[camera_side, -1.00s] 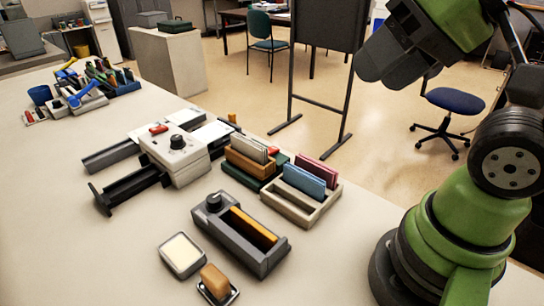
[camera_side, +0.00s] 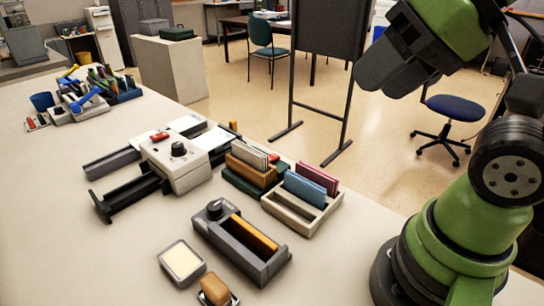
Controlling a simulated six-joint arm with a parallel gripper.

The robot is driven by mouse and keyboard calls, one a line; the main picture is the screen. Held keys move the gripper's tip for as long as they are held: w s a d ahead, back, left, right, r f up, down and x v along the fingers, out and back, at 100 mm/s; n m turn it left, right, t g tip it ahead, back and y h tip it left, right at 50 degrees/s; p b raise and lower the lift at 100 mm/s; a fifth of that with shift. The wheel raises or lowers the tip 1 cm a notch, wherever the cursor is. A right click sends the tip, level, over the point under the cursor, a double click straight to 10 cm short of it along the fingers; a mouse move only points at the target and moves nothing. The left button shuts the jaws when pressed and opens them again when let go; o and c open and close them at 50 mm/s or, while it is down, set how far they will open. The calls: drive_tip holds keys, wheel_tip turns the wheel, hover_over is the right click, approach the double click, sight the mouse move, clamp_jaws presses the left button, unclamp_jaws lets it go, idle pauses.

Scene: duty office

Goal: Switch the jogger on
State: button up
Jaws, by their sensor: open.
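A white machine (camera_side: 176,166) stands mid-table on the left, with a red rocker switch (camera_side: 160,136), a black knob (camera_side: 178,149) and dark rails on its left. A grey box (camera_side: 242,248) with a round dark knob (camera_side: 214,208) and an orange bar in its slot lies nearer the front. I cannot tell for sure which one is the jogger, nor whether either switch is on. My gripper (camera_side: 385,78) is high at the upper right, well away from both and touching nothing. Its jaws are open and look empty; their gap is hard to see from here.
A wooden rack (camera_side: 312,222) of blue and red cards and a brown card holder (camera_side: 253,170) stand right of the white machine. A pale pad (camera_side: 181,263) and a brown block (camera_side: 214,289) lie at the front. The table's left front is clear.

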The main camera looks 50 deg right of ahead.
drive_tip(key=shift+c, duration=0.4)
clamp_jaws()
idle(1.2)
